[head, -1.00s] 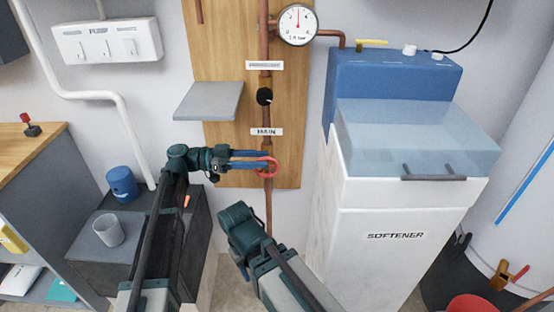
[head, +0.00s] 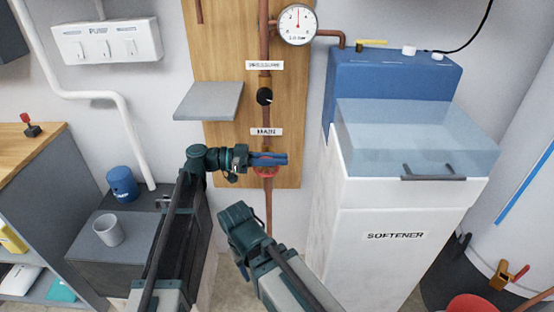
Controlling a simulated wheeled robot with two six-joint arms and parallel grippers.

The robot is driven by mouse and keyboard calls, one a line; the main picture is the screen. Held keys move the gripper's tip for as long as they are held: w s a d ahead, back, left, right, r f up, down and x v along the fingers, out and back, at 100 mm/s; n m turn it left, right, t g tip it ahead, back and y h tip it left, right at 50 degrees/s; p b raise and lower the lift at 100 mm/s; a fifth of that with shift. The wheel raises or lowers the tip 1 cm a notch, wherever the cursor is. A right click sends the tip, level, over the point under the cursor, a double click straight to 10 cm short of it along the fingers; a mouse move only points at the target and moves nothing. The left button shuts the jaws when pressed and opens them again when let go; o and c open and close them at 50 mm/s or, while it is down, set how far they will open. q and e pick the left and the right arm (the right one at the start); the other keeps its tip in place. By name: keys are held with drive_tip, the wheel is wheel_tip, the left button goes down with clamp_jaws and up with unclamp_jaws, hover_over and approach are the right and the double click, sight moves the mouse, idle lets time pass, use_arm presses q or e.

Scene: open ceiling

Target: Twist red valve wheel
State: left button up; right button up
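My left gripper (head: 284,158) is at the wheel, coming in from the left. Its blue fingers lie across the upper part of the wheel and cover much of it. The fingers overlap in the head view, so I cannot tell whether they are spread or closed on the rim. My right arm ends low in the middle, below and left of the wheel, and its gripper fingers do not show.
A black knob (head: 264,96) and a pressure gauge (head: 298,24) are above the wheel. A grey shelf (head: 209,101) juts out at upper left. The white softener cabinet (head: 380,235) stands close on the right. A blue canister (head: 122,184) and a grey cup (head: 109,230) stand at left.

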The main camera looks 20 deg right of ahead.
use_arm(q)
clamp_jaws()
drive_tip(key=y+p, duration=0.2)
drive_tip(key=p, duration=0.1)
drive_tip(key=f+t+y+p, duration=0.1)
drive_tip(key=p, duration=0.1)
drive_tip(key=d+y+p, duration=0.1)
drive_tip(key=y+p, duration=0.1)
drive_tip(key=p, duration=0.1)
drive_tip(key=shift+s+f+t+y+p, duration=0.15)
drive_tip(key=shift+f+t+y+p, duration=0.15)
drive_tip(key=shift+f+p, duration=0.1)
drive_tip(key=o, duration=0.7)
unclamp_jaws()
